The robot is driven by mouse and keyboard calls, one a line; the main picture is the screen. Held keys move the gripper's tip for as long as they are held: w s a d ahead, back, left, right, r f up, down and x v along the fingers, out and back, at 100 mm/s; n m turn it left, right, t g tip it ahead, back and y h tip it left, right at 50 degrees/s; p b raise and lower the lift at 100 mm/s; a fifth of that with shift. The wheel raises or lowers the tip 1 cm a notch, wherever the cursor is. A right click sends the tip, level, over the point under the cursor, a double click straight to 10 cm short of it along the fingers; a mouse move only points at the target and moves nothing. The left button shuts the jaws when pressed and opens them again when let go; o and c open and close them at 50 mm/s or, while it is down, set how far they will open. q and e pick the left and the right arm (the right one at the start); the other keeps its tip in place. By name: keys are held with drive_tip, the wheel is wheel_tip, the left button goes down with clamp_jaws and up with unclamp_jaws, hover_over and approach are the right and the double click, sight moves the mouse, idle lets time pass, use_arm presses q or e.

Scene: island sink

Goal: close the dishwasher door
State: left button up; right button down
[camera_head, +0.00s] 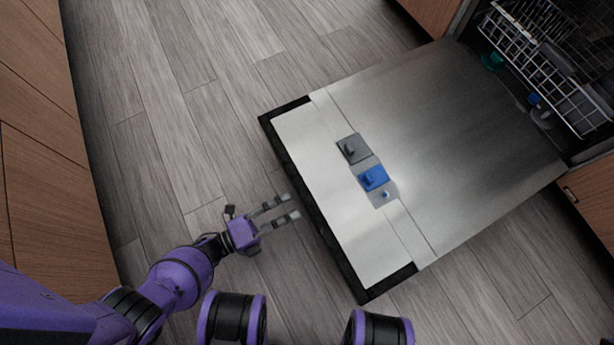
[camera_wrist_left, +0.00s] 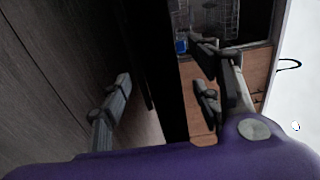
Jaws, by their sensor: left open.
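The dishwasher door (camera_head: 465,130) is open and lies folded down, its steel inner face up, in the head view. Its black free edge (camera_head: 315,205) faces my left gripper (camera_head: 292,207). On the inner face sit a grey dispenser latch (camera_head: 353,148) and a blue one (camera_head: 373,178). My left gripper is open and empty, its two fingers pointing at the free edge, seemingly just short of it. In the left wrist view the gripper's fingers (camera_wrist_left: 160,95) stand apart, with a dark band between them; whether they touch the door cannot be told. My right gripper is not in view.
A dishwasher rack (camera_head: 545,70) shows inside the opening at the upper right. A wooden cabinet (camera_head: 45,190) runs along the left side, and another cabinet front (camera_head: 590,195) stands right of the door. Wood-plank floor (camera_head: 190,100) lies clear between the left cabinet and the door.

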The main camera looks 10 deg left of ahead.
sight(303, 204)
use_arm(q)
drive_tip(key=b+x, duration=0.1)
drive_tip(key=x, duration=0.5)
drive_tip(key=shift+w+d, duration=0.15)
drive_tip(key=shift+d, duration=0.05)
clamp_jaws()
